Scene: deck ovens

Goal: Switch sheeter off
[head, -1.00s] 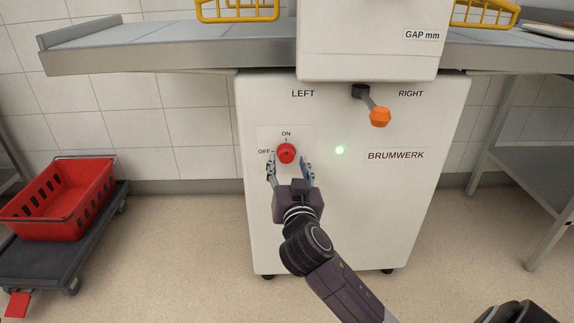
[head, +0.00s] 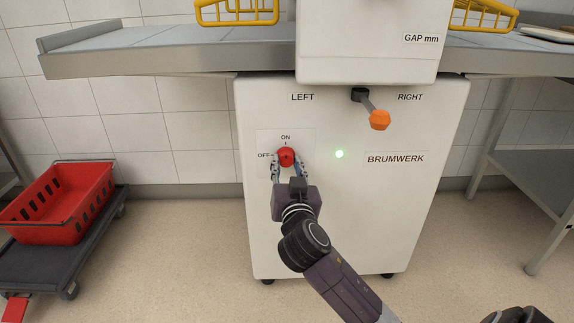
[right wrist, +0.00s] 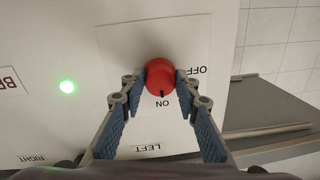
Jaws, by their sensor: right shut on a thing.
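The sheeter (head: 400,215) is a white cabinet with a red rotary switch (head: 286,155) on its front, marked ON above and OFF to the left. In the right wrist view the red knob (right wrist: 160,77) has its dark mark toward the ON label. A green lamp (head: 339,154) beside the switch glows. My right gripper (head: 286,160) is shut on the knob, one fingertip on each side of it. My left gripper is not clearly in view.
A lever with an orange knob (head: 379,120) sticks out above the lamp, between LEFT and RIGHT labels. A red crate (head: 62,205) rests on a dark dolly (head: 85,235) at left. A steel table (head: 530,170) stands at right.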

